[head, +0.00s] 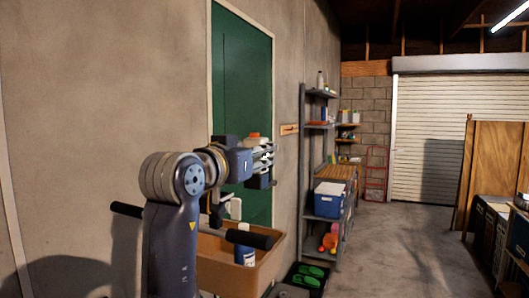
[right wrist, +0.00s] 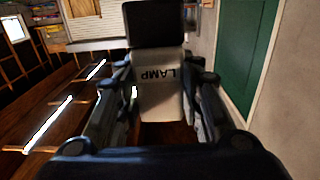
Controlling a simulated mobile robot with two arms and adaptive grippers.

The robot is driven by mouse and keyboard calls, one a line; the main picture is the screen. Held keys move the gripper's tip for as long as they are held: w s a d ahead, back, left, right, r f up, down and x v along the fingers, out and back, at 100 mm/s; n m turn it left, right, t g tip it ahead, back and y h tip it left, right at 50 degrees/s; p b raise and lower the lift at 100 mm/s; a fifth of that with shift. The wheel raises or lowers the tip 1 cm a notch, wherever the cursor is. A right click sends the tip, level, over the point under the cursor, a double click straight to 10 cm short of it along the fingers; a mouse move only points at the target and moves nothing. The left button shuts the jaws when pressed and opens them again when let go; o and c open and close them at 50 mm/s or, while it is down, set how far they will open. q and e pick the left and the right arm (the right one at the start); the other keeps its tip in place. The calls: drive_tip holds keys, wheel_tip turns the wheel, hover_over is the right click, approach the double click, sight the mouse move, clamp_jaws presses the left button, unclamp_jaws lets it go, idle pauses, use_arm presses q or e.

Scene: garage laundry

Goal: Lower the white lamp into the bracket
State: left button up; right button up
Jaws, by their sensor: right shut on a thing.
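The white lamp (right wrist: 160,95), with LAMP lettered on its body and a dark block at one end, lies between the fingers of my right gripper (right wrist: 160,100) in the right wrist view. In the head view my right gripper (head: 264,160) is shut on it in front of the green door. There the lamp is mostly hidden by the fingers, and a pale piece with an orange top shows above them. I cannot make out the bracket for certain; a small wooden strip (head: 289,129) is fixed on the wall right of the door. My left gripper is out of view.
A brown bin (head: 210,247) with a blue bottle (head: 245,250) stands below my right arm, with a dark bar across it. Grey shelves (head: 307,150) with a blue box (head: 328,199) stand along the wall. The concrete floor (head: 390,250) to the right is clear.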

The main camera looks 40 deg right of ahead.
drive_tip(key=shift+d, duration=0.1)
drive_tip(key=shift+s+a+r, duration=0.2)
drive_tip(key=shift+a+r, duration=0.1)
drive_tip(key=shift+a, duration=0.6)
drive_tip(key=shift+w, duration=0.2)
drive_tip(key=shift+w+f+p, duration=0.1)
drive_tip(key=shift+w+p, duration=0.3)
drive_tip(key=shift+w, duration=0.25)
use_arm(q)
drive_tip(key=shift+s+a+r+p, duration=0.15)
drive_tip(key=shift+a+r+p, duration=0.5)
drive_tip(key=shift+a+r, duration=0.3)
use_arm(e)
drive_tip(key=w+a+f, duration=0.2)
drive_tip(key=w+a, duration=0.1)
drive_tip(key=w, duration=0.4)
drive_tip(key=shift+w+f, duration=0.15)
drive_tip(key=shift+w, duration=0.15)
